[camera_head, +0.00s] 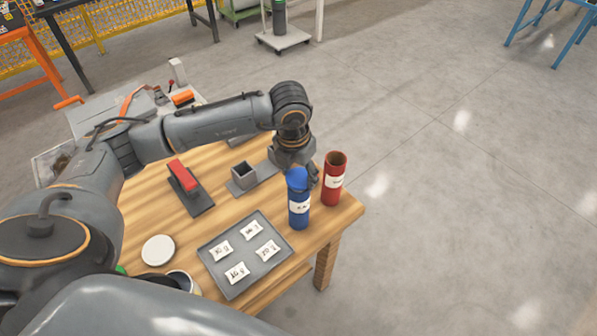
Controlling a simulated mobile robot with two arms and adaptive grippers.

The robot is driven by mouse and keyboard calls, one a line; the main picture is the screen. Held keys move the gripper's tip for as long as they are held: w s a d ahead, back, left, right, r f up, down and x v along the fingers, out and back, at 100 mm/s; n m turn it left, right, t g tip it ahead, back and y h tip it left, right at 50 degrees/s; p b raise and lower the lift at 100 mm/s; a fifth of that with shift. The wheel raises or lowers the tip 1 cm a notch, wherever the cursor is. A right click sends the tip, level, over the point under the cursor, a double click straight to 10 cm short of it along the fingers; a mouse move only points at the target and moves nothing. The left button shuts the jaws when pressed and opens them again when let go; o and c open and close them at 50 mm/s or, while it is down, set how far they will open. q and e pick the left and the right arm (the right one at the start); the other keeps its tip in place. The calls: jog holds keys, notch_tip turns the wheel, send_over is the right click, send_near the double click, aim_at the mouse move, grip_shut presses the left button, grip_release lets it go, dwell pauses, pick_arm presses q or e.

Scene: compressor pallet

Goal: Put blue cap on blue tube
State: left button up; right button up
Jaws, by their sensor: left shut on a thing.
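The blue tube (299,218) stands upright near the right edge of the wooden table, with a white label on its side. The blue cap (297,178) is at the tube's top, in line with it; I cannot tell whether it is seated or just above. My left gripper (309,176) points down over the tube and is shut on the blue cap; its fingers are partly hidden by the wrist and cap. My right gripper is out of view.
An open red tube (335,180) stands close to the right of the blue tube. A grey tray (219,268) with several labelled cards, a white disc (158,250), a red block in a dark holder (197,203) and a grey square socket (245,175) are on the table (152,206).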

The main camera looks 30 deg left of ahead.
pick_arm(q)
jog(key=shift+s, duration=0.1)
jog(key=shift+b, duration=0.3)
dwell(0.5)
jog(key=shift+f+b, duration=0.5)
jog(key=shift+b, duration=0.7)
dwell(1.4)
dwell(0.3)
jog(key=o, duration=0.8)
jog(key=shift+o, duration=0.2)
jog(key=o, duration=0.3)
